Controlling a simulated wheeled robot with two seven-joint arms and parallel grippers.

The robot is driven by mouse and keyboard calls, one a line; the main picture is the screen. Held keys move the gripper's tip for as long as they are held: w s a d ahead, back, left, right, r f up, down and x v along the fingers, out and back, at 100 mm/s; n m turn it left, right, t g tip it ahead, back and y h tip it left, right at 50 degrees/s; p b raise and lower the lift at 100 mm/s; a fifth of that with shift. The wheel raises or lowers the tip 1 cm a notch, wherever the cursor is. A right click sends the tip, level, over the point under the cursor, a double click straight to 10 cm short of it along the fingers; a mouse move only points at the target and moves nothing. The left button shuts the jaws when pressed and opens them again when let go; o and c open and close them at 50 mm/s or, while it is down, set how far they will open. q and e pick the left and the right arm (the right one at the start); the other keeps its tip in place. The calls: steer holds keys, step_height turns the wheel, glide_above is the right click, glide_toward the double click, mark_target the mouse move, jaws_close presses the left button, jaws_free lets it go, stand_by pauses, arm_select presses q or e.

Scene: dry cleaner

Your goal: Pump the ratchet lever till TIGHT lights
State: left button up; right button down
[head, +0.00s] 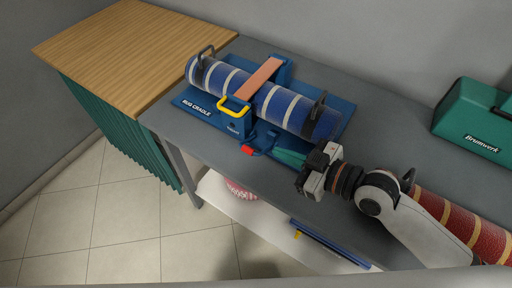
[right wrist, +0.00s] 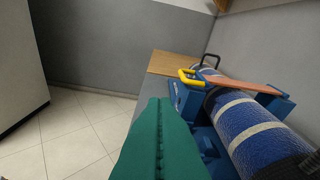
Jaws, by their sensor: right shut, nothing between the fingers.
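The ratchet lever is a yellow U-shaped handle (head: 234,103) on a blue ratchet box at the front of the rug cradle (head: 190,103). It also shows in the right wrist view (right wrist: 186,76). A small label on the box is too small to read, and I see no lit lamp. An orange strap (head: 262,75) crosses over a rolled blue rug (head: 280,106) lying in the cradle. My right gripper (head: 280,146) has teal fingers, shut and empty, at the cradle's front right side, apart from the lever. The fingers fill the lower middle of the wrist view (right wrist: 158,105). My left gripper is out of view.
A red piece (head: 247,150) sits at the bench front below the ratchet box. A wooden-topped counter (head: 130,45) adjoins the left end. A green case (head: 475,118) and a red rug roll (head: 455,220) are at the right. A lower shelf holds a blue bar (head: 330,245).

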steer(key=w+a+f, duration=0.6)
steer(key=shift+p, duration=0.35)
steer(key=shift+s, duration=0.1)
steer(key=shift+s+a+f+n, duration=0.15)
steer(key=shift+a+f+n, duration=0.05)
steer(key=shift+f+n, duration=0.1)
